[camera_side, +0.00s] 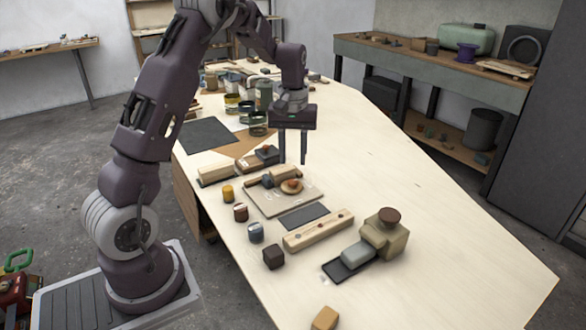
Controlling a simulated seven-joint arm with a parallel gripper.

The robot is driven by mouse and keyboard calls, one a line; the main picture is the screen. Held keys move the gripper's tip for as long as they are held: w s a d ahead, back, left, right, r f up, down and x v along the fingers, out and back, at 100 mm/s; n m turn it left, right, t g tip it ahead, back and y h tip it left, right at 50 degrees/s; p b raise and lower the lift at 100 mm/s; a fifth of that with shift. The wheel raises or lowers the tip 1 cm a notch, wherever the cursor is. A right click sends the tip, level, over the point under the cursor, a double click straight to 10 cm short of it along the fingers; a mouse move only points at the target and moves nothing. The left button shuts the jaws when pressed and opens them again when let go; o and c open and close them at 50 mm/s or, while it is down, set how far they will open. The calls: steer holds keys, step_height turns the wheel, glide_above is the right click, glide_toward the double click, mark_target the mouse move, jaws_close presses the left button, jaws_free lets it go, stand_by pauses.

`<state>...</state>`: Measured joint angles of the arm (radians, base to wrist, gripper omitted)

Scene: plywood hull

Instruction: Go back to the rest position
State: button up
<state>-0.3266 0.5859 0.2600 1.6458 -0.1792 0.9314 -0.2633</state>
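My gripper (292,160) hangs over the plywood table (420,210) with its two dark fingers pointing down. The fingers are apart with nothing between them. The fingertips are above and a little behind a light board (266,204) that bears a round brown piece (291,186) and small dark pieces. My gripper appears clear of the board, though the exact height is hard to tell.
A wooden bar (318,231), a tan block with a brown knob (384,234) and a dark tray (347,268) lie nearer the front. Several small jars and cubes line the left edge. Tins (258,123) crowd the back. The table's right side is clear.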

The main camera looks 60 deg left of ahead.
steer(key=shift+r, duration=0.35)
steer(key=s+d+r+m+t, duration=0.3)
steer(key=s+d+r+m, duration=0.2)
steer(key=s+d+r, duration=0.7)
steer(key=s+d+m+t, duration=0.2)
steer(key=s+d+m, duration=0.3)
steer(key=s+d, duration=0.3)
steer(key=s, duration=0.4)
steer(key=shift+s+d+r+t, duration=0.3)
steer(key=shift+s+d, duration=0.1)
